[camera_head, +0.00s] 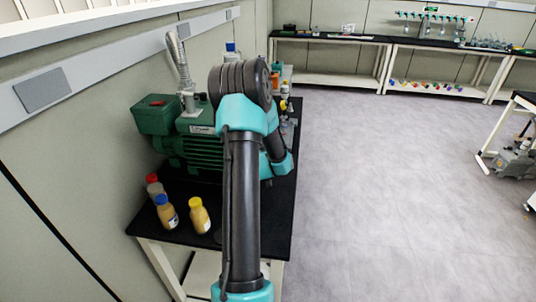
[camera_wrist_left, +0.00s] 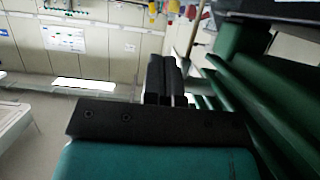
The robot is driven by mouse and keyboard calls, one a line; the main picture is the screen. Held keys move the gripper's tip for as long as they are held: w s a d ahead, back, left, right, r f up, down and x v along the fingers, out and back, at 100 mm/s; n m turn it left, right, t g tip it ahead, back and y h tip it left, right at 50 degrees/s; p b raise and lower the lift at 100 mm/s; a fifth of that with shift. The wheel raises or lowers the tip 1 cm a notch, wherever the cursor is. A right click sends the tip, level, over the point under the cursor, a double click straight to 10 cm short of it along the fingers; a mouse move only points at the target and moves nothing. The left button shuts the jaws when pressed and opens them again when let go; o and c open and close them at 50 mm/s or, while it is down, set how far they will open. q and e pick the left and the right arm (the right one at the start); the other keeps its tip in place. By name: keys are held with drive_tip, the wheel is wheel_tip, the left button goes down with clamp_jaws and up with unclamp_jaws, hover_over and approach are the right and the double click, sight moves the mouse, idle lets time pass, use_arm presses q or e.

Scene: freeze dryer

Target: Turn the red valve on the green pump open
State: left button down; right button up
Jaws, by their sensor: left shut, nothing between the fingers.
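The green pump (camera_head: 200,152) stands on a black-topped table against the wall. A small red part (camera_head: 157,103) shows on top of its green box at the left; I cannot tell whether it is the valve. My arm reaches over the table in front of the pump and hides its right part. My left gripper is hidden behind the arm in the head view. In the left wrist view my left gripper (camera_wrist_left: 166,76) is shut and empty, with the pump's green ribbed body (camera_wrist_left: 262,105) close on the right. My right gripper is out of view.
Bottles with red, blue and yellow caps (camera_head: 198,215) stand on the table (camera_head: 270,220) in front of the pump. More small bottles (camera_head: 284,88) stand behind it. A silver hose (camera_head: 179,60) rises from the pump.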

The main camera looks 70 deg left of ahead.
use_arm(q)
drive_tip(key=shift+w+a+r, duration=0.15)
drive_tip(key=shift+a+r, duration=0.05)
drive_tip(key=shift+r, duration=0.85)
drive_tip(key=shift+d, duration=0.1)
drive_tip(key=d+f+v, duration=0.1)
drive_tip(key=f+v, duration=0.2)
drive_tip(key=v, duration=1.1)
drive_tip(key=shift+s, duration=0.3)
